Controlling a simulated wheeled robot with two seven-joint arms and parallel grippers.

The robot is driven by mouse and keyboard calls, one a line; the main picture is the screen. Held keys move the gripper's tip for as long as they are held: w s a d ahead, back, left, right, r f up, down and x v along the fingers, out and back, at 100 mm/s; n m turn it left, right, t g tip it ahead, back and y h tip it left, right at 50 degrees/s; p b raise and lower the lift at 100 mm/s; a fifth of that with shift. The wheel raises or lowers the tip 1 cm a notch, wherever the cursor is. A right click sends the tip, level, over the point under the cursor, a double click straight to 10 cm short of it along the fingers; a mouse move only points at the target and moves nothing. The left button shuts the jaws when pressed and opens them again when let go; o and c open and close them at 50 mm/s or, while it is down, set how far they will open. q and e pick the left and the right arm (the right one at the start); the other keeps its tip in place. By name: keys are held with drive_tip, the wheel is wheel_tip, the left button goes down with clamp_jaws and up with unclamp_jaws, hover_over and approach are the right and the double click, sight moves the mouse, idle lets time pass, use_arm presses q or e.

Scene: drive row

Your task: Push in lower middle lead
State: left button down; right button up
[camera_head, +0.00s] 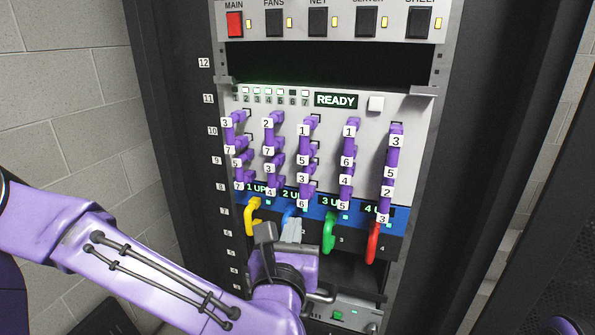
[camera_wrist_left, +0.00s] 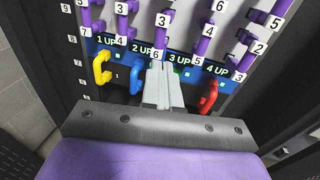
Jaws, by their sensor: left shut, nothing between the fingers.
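Purple leads with white number tags fill the panel in five columns. The lowest lead of the middle column (camera_head: 305,192) carries tag 6 at its bottom; it also shows in the left wrist view (camera_wrist_left: 160,38). I cannot tell from the picture whether it is fully seated. My left gripper (camera_head: 292,230) is shut and empty, with its grey fingers pointing at the panel just below that lead, in front of the blue handle. In the left wrist view the shut fingertips (camera_wrist_left: 162,68) appear just below tag 6; contact cannot be told. My right gripper is not in view.
Below the leads are drive handles: yellow (camera_head: 254,217), blue (camera_head: 289,213), green (camera_head: 329,232) and red (camera_head: 373,243). A READY display (camera_head: 336,100) and a white button (camera_head: 376,104) sit above. A switch row (camera_head: 318,22) crosses the top. Dark rack posts flank the panel.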

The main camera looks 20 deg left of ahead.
sight(303, 190)
use_arm(q)
drive_tip(key=w+p, duration=0.2)
drive_tip(key=w, duration=0.1)
drive_tip(key=w+a+p, duration=0.1)
drive_tip(key=w+p, duration=0.1)
drive_tip(key=w, duration=0.2)
drive_tip(key=w+a+p, duration=0.1)
drive_tip(key=w, duration=0.3)
drive_tip(key=shift+f+p, duration=0.1)
drive_tip(key=shift+p, duration=0.3)
drive_tip(key=shift+w, duration=0.2)
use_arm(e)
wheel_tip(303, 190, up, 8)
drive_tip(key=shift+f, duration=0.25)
